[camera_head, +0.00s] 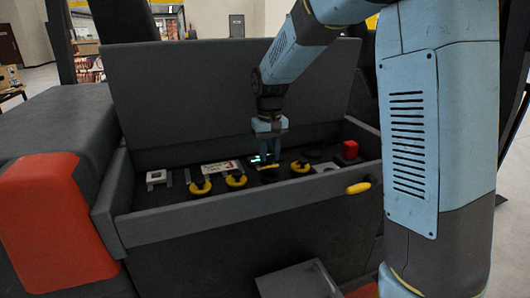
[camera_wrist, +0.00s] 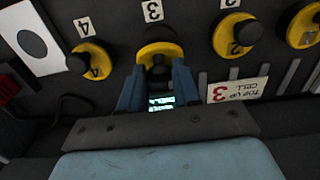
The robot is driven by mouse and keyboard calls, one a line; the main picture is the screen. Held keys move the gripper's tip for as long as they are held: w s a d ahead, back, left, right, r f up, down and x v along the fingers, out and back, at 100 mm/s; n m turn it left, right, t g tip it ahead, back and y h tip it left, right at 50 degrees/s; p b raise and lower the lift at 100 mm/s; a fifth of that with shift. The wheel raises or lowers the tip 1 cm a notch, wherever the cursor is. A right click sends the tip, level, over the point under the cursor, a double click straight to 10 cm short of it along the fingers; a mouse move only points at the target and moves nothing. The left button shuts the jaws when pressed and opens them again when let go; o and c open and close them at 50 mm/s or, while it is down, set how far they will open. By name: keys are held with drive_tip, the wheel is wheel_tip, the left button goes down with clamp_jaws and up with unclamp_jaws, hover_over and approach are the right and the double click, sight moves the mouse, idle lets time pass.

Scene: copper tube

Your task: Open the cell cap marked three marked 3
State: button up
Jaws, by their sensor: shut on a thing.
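The cell cap marked 3 is a yellow disc (camera_wrist: 158,49) with a black knob, below a white "3" label (camera_wrist: 152,10) in the wrist view. My gripper (camera_wrist: 158,72) has its two blue fingers on either side of the black knob and is shut on it. In the head view my gripper (camera_head: 269,152) points down into the open box, and a little yellow of the cap (camera_head: 267,168) shows beneath it. The fingers partly hide the cap. I cannot tell whether the cap is turned or loosened.
Other yellow caps stand in the row: cap 4 (camera_wrist: 90,61) and cap 2 (camera_wrist: 236,36) flank it. A "TOP UP CELL 3" card (camera_wrist: 237,91) lies nearby. The box's front wall (camera_head: 240,210) and raised lid (camera_head: 190,90) bound the space. A red block (camera_head: 350,149) sits right.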

drive_tip(key=shift+a, duration=0.1)
drive_tip(key=shift+c, duration=0.8)
drive_tip(key=shift+w+a+r+g, duration=0.2)
drive_tip(key=shift+w+g, duration=0.3)
drive_tip(key=shift+g, duration=0.3)
drive_tip(key=o, duration=1)
drive_tip(key=shift+o, duration=0.2)
drive_tip(key=shift+f, duration=0.1)
wheel_tip(320, 180, up, 14)
drive_tip(key=w, duration=0.1)
drive_tip(key=shift+w+a+f, duration=0.15)
drive_tip(key=shift+w+a, duration=0.15)
drive_tip(key=shift+w, duration=0.05)
